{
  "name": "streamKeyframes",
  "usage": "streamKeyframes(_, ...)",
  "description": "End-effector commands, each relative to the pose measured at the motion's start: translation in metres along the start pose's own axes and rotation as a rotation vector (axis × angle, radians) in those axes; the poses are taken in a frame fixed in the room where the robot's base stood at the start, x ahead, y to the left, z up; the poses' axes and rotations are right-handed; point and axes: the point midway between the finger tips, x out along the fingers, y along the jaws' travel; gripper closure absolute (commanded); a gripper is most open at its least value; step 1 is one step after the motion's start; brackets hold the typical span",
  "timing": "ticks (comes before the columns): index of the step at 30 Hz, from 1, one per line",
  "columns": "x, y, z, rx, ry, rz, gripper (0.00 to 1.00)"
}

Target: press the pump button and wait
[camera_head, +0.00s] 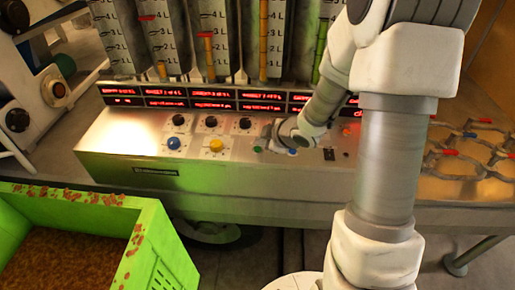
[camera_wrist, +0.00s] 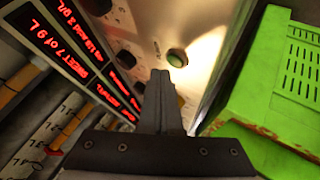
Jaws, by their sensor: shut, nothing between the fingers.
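The control panel (camera_head: 140,140) is a metal console with black, blue and yellow knobs and small buttons. A round green button (camera_head: 258,149) sits on its sloped face; it also shows in the wrist view, with a metal ring (camera_wrist: 177,58). I cannot read a label saying which button is the pump's. My gripper (camera_head: 267,132) is over the panel beside the green button. In the wrist view my gripper (camera_wrist: 160,74) is shut and empty, its tips just short of the green button in the picture. Whether it touches the panel cannot be told.
Red-lit displays (camera_head: 210,99) run along the back of the panel, below tall graduated tubes (camera_head: 205,45). A green crate (camera_head: 150,245) of brown material stands at the front left.

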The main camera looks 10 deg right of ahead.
Motion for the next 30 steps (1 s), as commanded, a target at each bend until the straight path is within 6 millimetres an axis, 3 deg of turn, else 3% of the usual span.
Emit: streamKeyframes(30, 0.006, -0.0044, 0.0044, 0.0, 0.0, 0.0, 1.0)
